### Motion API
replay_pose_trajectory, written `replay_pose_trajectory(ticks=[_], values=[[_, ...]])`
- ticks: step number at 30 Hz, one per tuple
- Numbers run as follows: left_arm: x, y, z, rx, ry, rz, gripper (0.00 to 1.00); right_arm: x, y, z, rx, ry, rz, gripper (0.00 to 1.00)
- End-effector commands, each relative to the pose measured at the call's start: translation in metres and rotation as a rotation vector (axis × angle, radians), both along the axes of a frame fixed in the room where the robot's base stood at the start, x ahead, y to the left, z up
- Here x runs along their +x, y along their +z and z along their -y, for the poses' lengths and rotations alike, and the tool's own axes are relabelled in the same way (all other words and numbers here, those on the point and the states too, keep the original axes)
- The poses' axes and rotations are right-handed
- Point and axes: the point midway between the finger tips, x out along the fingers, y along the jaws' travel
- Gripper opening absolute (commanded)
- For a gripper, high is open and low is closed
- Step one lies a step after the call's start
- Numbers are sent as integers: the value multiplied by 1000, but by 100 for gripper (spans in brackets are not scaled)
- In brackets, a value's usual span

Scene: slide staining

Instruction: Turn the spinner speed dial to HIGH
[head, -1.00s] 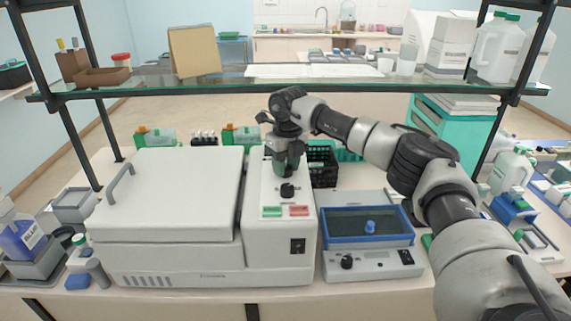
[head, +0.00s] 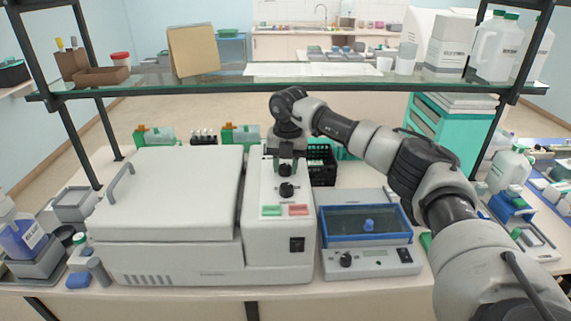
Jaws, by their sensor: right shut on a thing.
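The spinner is the large white machine with a closed lid (head: 172,190) at the left and a control panel (head: 264,192) on its right side. Two black dials sit on the panel: an upper dial (head: 285,169) and a lower dial (head: 287,190). Their markings are too small to read. My right gripper (head: 286,160) points down at the upper dial and is shut on it, partly hiding it. The lower dial is free just in front. A green button (head: 271,211) and a red button (head: 298,210) are below the dials. My left gripper is not in view.
A blue-framed device (head: 367,240) with its own knob stands right of the spinner. A black crate (head: 322,166) is behind the panel. A glass shelf (head: 220,82) spans above the bench, behind my right arm.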

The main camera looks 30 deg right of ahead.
Motion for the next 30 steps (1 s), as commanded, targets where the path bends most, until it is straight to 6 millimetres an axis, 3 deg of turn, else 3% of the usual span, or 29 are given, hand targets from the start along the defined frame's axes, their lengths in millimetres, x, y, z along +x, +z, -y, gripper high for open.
replay_pose_trajectory(ticks=[16, 17, 21, 30], values=[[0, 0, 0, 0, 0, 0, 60, 1, 3, 1, 1, -26, 7, 11], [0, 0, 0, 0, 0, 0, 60, 1, 3, 1, 1, -26, 7, 40], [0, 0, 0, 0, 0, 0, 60, 1, 2, 0, 1, -25, 5, 60], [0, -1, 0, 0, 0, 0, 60, 0, 2, 0, 0, -23, 3, 60]])
